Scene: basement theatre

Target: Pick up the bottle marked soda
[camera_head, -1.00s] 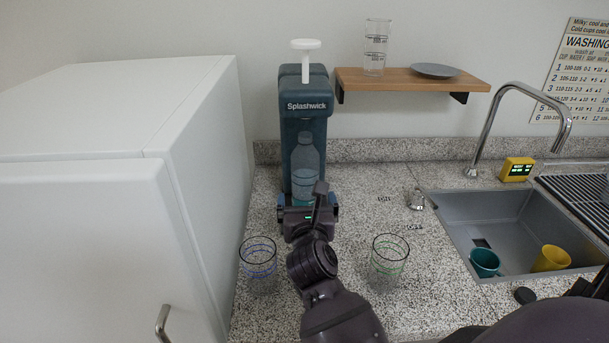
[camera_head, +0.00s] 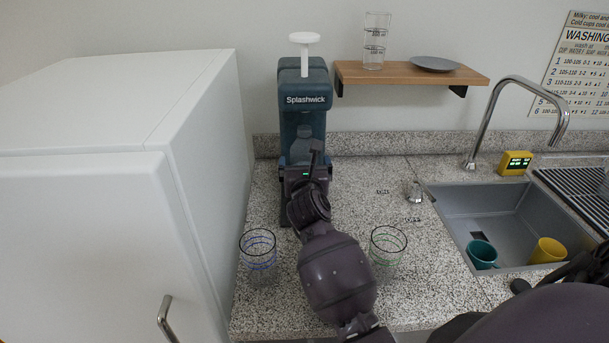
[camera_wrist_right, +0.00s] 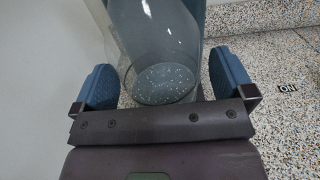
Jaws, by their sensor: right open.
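A clear bottle (camera_head: 302,140) stands upright in the bay of the blue Splashwick soda machine (camera_head: 305,99). My right gripper (camera_head: 304,172) is in front of it and hides its lower part. In the right wrist view the bottle (camera_wrist_right: 158,35) is between the two blue finger pads of the right gripper (camera_wrist_right: 164,82), which is open. There is a gap between the bottle and the pads. I see no soda marking on the bottle. My left gripper is not in view.
Two clear glasses, blue-ringed (camera_head: 258,250) and green-ringed (camera_head: 387,246), flank my right arm. A white cabinet (camera_head: 200,150) stands close on the left. The sink (camera_head: 500,215) holds a teal and a yellow cup. A wooden shelf (camera_head: 400,78) hangs behind.

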